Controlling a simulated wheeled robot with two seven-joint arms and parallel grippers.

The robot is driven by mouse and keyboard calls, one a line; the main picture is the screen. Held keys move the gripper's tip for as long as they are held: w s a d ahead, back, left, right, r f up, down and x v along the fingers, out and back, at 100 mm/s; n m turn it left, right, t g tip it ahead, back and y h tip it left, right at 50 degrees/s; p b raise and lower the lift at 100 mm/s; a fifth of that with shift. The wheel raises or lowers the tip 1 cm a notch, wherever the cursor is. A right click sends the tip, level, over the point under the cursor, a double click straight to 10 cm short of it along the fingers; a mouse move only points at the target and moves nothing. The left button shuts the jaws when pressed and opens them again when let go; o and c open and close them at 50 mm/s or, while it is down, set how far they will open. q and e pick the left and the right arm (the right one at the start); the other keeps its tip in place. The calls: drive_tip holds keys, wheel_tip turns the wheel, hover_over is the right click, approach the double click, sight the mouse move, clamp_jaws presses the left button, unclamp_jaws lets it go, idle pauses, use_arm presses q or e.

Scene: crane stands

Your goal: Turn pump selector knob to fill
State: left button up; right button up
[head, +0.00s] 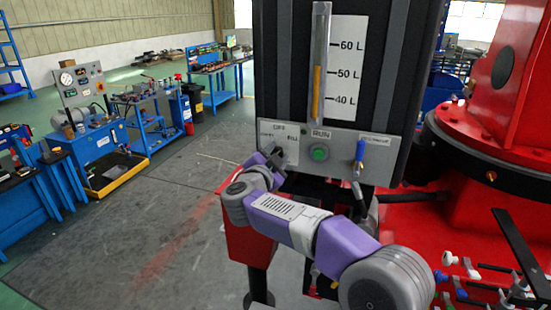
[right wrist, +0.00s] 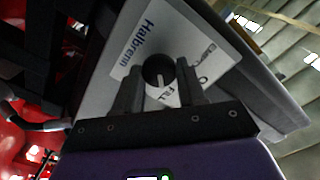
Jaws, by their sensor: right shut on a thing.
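The pump selector knob (right wrist: 157,72) is a round black knob with a white mark, on a light plate with lettering. In the right wrist view its mark points down towards partly covered lettering that I cannot read surely. My right gripper (right wrist: 160,86) is shut on the knob, one dark finger on each side. In the head view this gripper (head: 277,160) is at the left part of the grey control panel (head: 340,140), below the small selector label (head: 279,127), and hides most of the knob. My left gripper is out of view.
A green button (head: 319,153) marked RUN and a blue-handled lever (head: 359,152) are on the same panel, right of my gripper. A level gauge (head: 320,70) rises above. Red machinery (head: 480,130) stands at right; blue workbenches (head: 100,140) stand at left beyond open floor.

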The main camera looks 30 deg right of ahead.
idle(0.3)
drive_tip(key=o, duration=1)
drive_tip(key=b+v, duration=0.1)
drive_tip(key=v, duration=0.6)
drive_tip(key=shift+s+a, duration=0.2)
drive_tip(key=shift+s, duration=0.05)
